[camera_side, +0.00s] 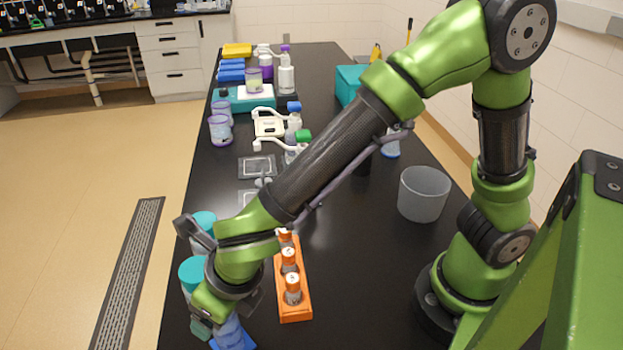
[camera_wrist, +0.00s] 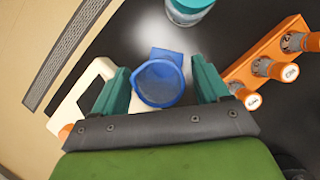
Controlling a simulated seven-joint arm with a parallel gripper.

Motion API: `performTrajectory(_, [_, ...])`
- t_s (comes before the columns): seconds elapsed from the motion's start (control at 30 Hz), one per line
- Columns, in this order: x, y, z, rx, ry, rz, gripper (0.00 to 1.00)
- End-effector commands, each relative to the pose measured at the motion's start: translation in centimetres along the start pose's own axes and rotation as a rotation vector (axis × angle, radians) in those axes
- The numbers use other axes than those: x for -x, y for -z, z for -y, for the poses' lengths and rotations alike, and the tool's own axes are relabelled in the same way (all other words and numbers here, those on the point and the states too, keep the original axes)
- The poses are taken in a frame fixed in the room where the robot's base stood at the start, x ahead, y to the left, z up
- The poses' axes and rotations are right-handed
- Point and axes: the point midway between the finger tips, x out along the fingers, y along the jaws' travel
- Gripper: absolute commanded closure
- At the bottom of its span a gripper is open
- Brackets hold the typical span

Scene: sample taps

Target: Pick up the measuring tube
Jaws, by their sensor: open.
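The measuring tube, blue and see-through with a blue base, shows upright in the wrist view (camera_wrist: 160,84), looked at from above its open mouth. It also stands near the front end of the black bench in the side view (camera_side: 229,333), partly hidden by my wrist. My gripper (camera_wrist: 161,88) is open, with one teal finger on each side of the tube. Gaps show between the fingers and the tube, so they look apart from it. In the side view only a bit of a teal fingertip shows, left of the tube.
An orange rack (camera_side: 306,303) with orange-capped vials stands close to the right. Teal-lidded jars (camera_side: 193,272) stand just behind. A white frame-like object (camera_wrist: 88,80) lies left of the left finger in the wrist view. A clear beaker (camera_side: 424,194) stands farther right. Bench between rack and beaker is clear.

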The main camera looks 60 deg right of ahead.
Motion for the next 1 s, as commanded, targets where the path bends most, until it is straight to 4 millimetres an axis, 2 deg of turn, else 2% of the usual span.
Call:
performTrajectory(0.23, [-0.17, -0.03, -0.04, 0.0, -0.001, 0.001, 0.25])
performTrajectory(0.7, [-0.12, -0.04, -0.05, -0.001, -0.001, 0.001, 0.95])
performTrajectory(1.0, [0.11, -0.15, -0.05, -0.001, -0.002, 0.002, 0.95])
